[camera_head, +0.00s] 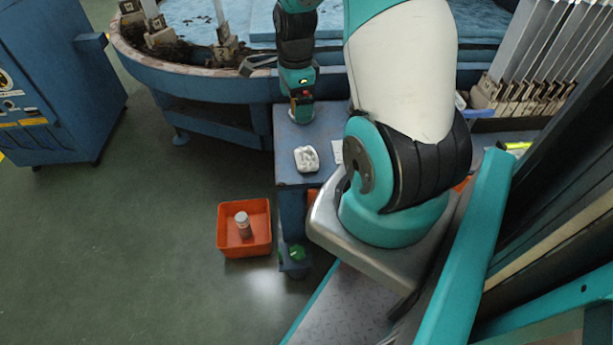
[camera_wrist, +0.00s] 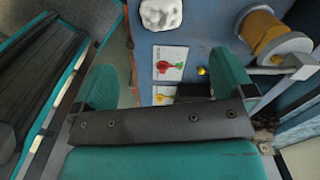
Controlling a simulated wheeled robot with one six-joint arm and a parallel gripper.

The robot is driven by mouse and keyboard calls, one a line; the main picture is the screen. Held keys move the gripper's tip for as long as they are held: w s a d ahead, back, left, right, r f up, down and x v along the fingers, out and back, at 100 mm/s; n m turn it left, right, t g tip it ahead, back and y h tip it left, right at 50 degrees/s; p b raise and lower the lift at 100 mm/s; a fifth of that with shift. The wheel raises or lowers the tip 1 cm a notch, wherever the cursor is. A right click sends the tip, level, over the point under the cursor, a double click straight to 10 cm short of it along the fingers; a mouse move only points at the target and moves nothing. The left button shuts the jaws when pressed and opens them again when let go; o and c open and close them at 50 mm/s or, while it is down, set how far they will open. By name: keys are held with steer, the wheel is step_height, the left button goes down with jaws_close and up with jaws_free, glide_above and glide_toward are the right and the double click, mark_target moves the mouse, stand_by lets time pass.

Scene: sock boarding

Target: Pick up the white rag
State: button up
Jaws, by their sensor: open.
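The white rag (camera_head: 307,158) is a small crumpled bundle on the blue side table (camera_head: 288,176), near its left edge. In the wrist view the rag (camera_wrist: 161,14) shows at the top edge, partly cut off, beyond the fingertips. My gripper (camera_head: 301,110) is over the back part of the same table, behind the rag and apart from it. In the wrist view my gripper (camera_wrist: 166,75) has its two teal fingers spread wide, with nothing held between them.
A pictured card (camera_wrist: 170,62) and a yellow spool (camera_wrist: 272,34) are near the fingers. An orange bin (camera_head: 229,248) holding a cylinder (camera_head: 243,224) stands on the floor left of the table. A round blue machine (camera_head: 190,72) is behind; boards (camera_head: 535,55) stand at right.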

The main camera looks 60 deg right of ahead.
mark_target(306, 152)
steer(key=shift+m, duration=0.8)
steer(key=f+b, duration=0.1)
steer(key=f, duration=0.3)
steer(key=d+f+b, duration=0.1)
steer(key=f+b, duration=0.1)
steer(key=f, duration=0.3)
steer(key=s+d+f+b, duration=0.1)
steer(key=f, duration=0.4)
steer(key=f+b, duration=0.1)
steer(key=f, duration=0.1)
steer(key=f+b, duration=0.2)
steer(key=f, duration=0.1)
steer(key=shift+s+f, duration=0.25)
steer(key=shift+f, duration=0.1)
steer(key=c, duration=0.7)
steer(key=shift+o, duration=0.2)
steer(key=shift+r, duration=0.15)
step_height(306, 152, up, 20)
steer(key=p, duration=0.7)
steer(key=shift+o, duration=0.4)
